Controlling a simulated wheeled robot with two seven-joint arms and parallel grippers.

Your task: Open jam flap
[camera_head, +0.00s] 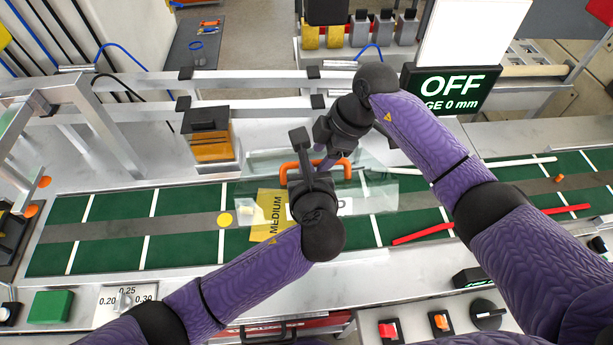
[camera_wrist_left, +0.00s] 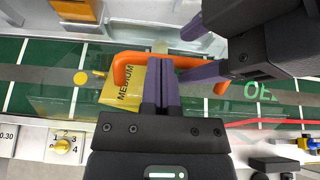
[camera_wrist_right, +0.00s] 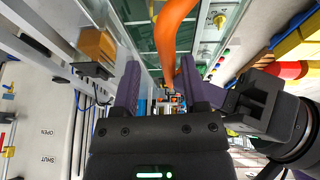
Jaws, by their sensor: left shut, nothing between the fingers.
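The jam flap (camera_head: 380,192) is a clear panel over the green belt, with an orange handle (camera_head: 345,164) on it. I cannot tell its tilt. My right gripper (camera_head: 323,160) reaches down to the handle from behind. In the right wrist view its purple fingers (camera_wrist_right: 160,68) are apart, with the orange handle (camera_wrist_right: 172,35) showing between and beyond them. My left gripper (camera_wrist_left: 161,70) is shut and empty in front of the handle (camera_wrist_left: 128,65); its fingertips overlap the handle in the left wrist view, and I cannot tell whether they touch. My left wrist hides part of the handle in the head view.
A yellow MEDIUM card (camera_head: 268,205) lies by the flap, with a yellow disc (camera_head: 225,220) left of it. A red strip (camera_head: 475,227) lies on the belt at right. A black OFF display (camera_head: 440,90) stands behind. The belt's left part is mostly clear.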

